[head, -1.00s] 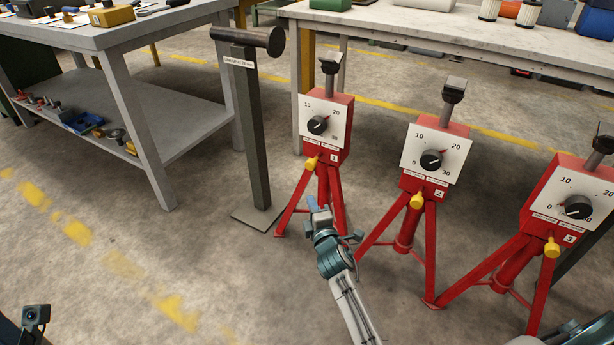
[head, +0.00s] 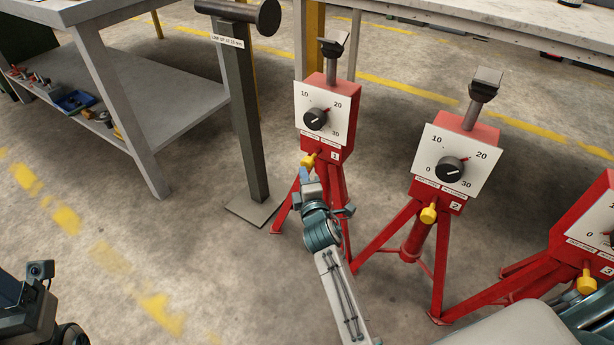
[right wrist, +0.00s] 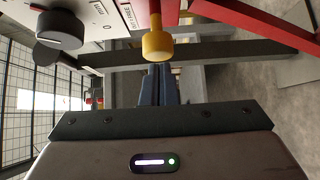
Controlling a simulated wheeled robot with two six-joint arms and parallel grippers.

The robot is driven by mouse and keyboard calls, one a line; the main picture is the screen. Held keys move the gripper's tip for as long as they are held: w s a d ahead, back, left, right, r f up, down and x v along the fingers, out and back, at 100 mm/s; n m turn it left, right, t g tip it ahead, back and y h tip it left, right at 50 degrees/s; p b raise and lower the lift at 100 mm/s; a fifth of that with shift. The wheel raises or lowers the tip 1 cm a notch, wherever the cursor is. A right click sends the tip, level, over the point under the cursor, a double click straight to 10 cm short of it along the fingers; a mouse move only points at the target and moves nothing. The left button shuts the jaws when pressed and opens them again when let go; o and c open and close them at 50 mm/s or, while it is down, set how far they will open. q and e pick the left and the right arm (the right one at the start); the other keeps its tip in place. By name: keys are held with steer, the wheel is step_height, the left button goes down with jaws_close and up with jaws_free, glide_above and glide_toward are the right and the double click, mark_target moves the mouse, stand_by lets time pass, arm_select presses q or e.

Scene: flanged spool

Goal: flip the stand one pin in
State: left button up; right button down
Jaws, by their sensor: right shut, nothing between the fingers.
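Stand one (head: 323,115) is a red tripod stand with a white dial plate, a black knob and a dark top on a post. Its yellow pin (head: 309,160) sticks out below the plate, by the label 1. My right gripper (head: 305,175) is shut and empty, just in front of the pin. In the right wrist view, the yellow pin (right wrist: 158,46) has its round end right before the shut fingertips (right wrist: 157,70). I cannot tell whether they touch. Part of my left arm's end shows at the lower left edge; its fingers are not clear.
Stand two (head: 456,165) and stand three (head: 583,240), each with a yellow pin, stand to the right. A dark post (head: 247,120) with a cylinder on top is left of stand one. Workbenches (head: 118,95) stand at the left and back. The floor at left front is clear.

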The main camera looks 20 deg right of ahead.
mark_target(311, 167)
steer(key=shift+w+d, duration=0.15)
steer(key=shift+w, duration=0.1)
steer(key=w+d, duration=0.2)
steer(key=shift+d+r, duration=0.15)
steer(key=shift+d, duration=0.2)
stand_by(0.4)
